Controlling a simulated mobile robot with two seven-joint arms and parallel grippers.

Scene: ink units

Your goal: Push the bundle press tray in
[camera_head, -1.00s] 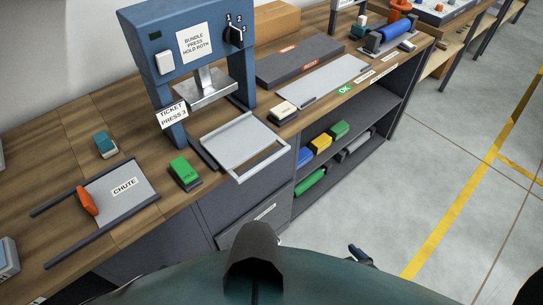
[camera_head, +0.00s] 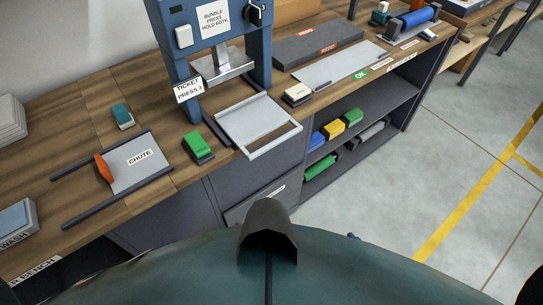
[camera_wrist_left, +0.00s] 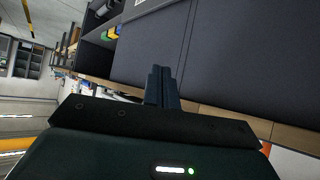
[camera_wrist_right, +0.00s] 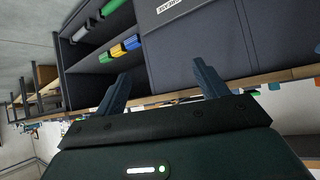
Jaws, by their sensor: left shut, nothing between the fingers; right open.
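The bundle press (camera_head: 177,72) is a blue frame on the wooden bench in the head view. Its tray (camera_head: 257,121), a light grey plate with a raised frame and front handle bar, sticks out in front of the press toward the bench edge. The metal press plate (camera_head: 222,65) hangs above and behind the tray. In the left wrist view my left gripper (camera_wrist_left: 160,72) is shut and empty, in front of dark cabinet fronts. In the right wrist view my right gripper (camera_wrist_right: 162,80) is open and empty, also facing the cabinet. Neither gripper shows clearly in the head view.
A green block (camera_head: 198,146) sits left of the tray and a cream block (camera_head: 297,94) right of it. Shelves with coloured bins (camera_head: 335,129) are below the bench. Open floor lies at right.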

